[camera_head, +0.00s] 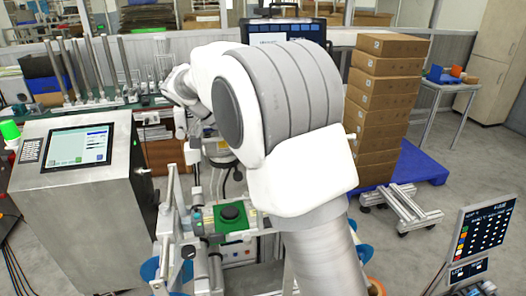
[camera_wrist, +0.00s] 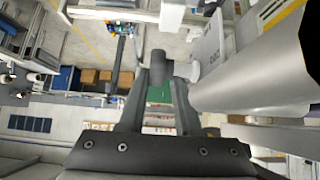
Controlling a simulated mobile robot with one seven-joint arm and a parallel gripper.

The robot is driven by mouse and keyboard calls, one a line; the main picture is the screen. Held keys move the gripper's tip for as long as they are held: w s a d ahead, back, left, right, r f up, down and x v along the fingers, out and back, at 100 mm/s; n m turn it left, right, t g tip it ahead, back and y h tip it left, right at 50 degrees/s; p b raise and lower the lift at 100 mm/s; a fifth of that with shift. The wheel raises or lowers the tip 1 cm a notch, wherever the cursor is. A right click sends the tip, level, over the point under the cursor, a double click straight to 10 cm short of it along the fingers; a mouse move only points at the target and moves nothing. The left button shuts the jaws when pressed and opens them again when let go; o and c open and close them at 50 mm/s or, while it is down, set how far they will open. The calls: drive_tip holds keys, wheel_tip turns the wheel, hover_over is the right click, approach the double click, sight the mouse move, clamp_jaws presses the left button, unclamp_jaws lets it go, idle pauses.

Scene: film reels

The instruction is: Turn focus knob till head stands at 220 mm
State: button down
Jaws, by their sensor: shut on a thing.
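In the wrist view my gripper (camera_wrist: 159,80) has its two dark fingers closed on a dark grey cylinder (camera_wrist: 158,64), which looks like the focus knob. Part of the knob is hidden by the fingertips. A green patch (camera_wrist: 158,94) shows between the fingers. In the head view my white and grey arm fills the middle, and I cannot make out the fingers there. A green block with a black round top (camera_head: 231,214) sits on a metal frame left of my arm. I cannot make out the head's scale or its height in mm.
A grey console with a screen (camera_head: 79,147) stands at left. A stack of cardboard boxes (camera_head: 384,100) stands on a blue pallet (camera_head: 421,163) at right. A panel of buttons (camera_head: 484,229) is at lower right. A large pale cylinder (camera_wrist: 258,72) lies close right of the fingers.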

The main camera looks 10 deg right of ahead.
drive_tip(key=shift+s+r, duration=0.1)
drive_tip(key=shift+r, duration=0.25)
drive_tip(key=c, duration=0.9)
unclamp_jaws()
drive_tip(key=shift+s, duration=0.1)
drive_tip(key=shift+o, duration=0.6)
drive_tip(key=shift+s, duration=0.2)
drive_tip(key=shift+w, duration=0.15)
drive_tip(key=p+v, duration=0.1)
drive_tip(key=v, duration=1.6)
drive_tip(key=shift+a+p, duration=0.3)
drive_tip(key=shift+a, duration=0.1)
drive_tip(key=shift+f, duration=0.1)
